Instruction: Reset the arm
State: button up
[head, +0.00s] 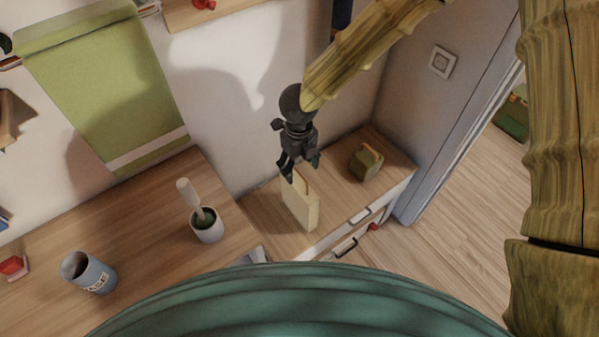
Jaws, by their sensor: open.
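My gripper (301,175) is dark and points down over the lower wooden top (260,224) of a white drawer unit. Its fingers are open. The fingertips are just above or at the top of a pale yellow upright block (300,204). I cannot tell whether they touch it. My arm comes in from the upper right, bent, with its upper part along the right side of the head view.
A small brownish-green object (366,162) sits right of the block. A wooden desk (150,225) at left holds a white pot with a brush (207,225), a blue-grey cup (88,271) and a red item (14,266). The grey door frame (440,105) stands at right; floor (450,230) is clear.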

jog(key=shift+r, duration=0.4)
